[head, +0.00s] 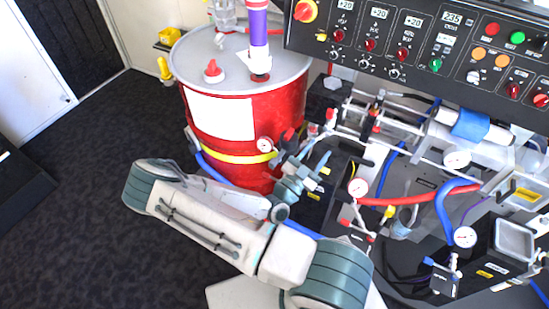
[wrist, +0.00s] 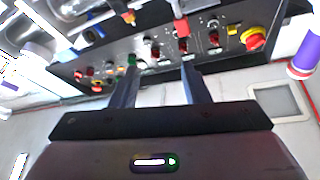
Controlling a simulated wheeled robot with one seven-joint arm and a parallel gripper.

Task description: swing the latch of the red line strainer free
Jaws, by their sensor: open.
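A red hose (head: 415,197) runs across the machine at the right of the head view, from near a gauge toward a blue hose. I cannot make out with certainty which fitting is the red line strainer, and its latch is not distinguishable. My gripper (head: 318,166) is small in the head view, beside the drum's right side and left of the machine's pipework. In the wrist view my gripper (wrist: 158,72) shows two dark fingers apart, with nothing visible held between them. The wrist view faces the control panel, seen inverted.
A red drum (head: 285,117) with a grey lid stands left of the machine. The black control panel (head: 395,66) overhangs the pipework. Gauges (head: 457,160), a blue hose (head: 443,211) and small valves crowd the right side. The dark floor (head: 75,240) at left is clear.

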